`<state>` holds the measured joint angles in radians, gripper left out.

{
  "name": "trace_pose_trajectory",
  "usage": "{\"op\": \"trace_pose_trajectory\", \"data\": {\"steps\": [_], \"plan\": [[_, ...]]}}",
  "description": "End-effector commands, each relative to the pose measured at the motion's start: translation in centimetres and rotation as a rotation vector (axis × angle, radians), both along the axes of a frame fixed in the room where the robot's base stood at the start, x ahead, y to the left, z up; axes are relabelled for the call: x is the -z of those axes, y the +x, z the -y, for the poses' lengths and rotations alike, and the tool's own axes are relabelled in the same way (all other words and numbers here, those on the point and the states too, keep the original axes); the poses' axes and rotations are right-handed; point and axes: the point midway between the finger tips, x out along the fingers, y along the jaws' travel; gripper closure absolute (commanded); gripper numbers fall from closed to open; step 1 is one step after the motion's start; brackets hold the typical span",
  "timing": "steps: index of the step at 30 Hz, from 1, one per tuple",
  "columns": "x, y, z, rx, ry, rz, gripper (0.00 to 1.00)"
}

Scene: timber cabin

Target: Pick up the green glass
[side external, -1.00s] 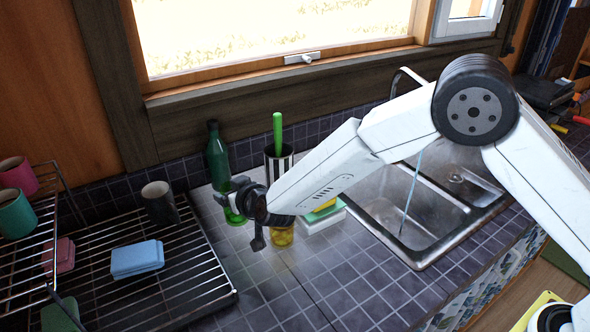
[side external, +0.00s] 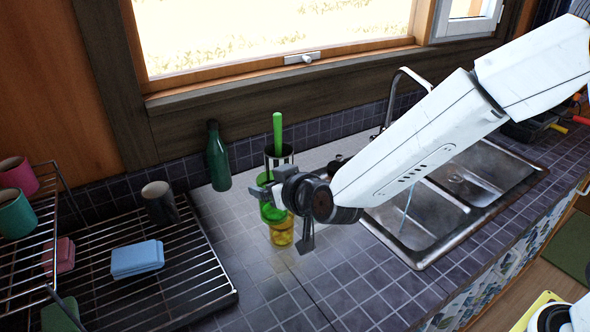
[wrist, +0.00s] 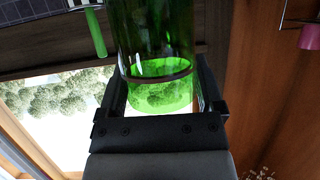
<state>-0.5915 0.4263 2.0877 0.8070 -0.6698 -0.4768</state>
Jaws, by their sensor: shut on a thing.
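The green glass (side external: 271,213) is a clear green tumbler. My gripper (side external: 266,190) is shut on it, with the wrist partly covering it in the side view. In the wrist view, the green glass (wrist: 158,92) fills the space between the two fingers of my gripper (wrist: 160,75). In the side view the green glass overlaps the yellow glass (side external: 282,237); I cannot tell whether they touch.
A dark green bottle (side external: 217,160) stands left of my gripper. A dark holder with a green-handled brush (side external: 278,132) stands behind it. A drying rack (side external: 195,275) with a blue sponge (side external: 137,258) and a dark mug (side external: 159,203) is left; the sink (side external: 415,225) is right.

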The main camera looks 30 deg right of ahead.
Motion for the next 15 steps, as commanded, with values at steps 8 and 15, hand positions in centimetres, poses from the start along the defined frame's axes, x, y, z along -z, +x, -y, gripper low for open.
{"op": "trace_pose_trajectory", "data": {"steps": [8, 15], "plan": [[-0.38, -0.70, 0.25, 0.000, 0.000, 0.001, 0.84], [-0.37, -0.70, 0.25, 0.000, 0.000, 0.001, 0.84]]}}
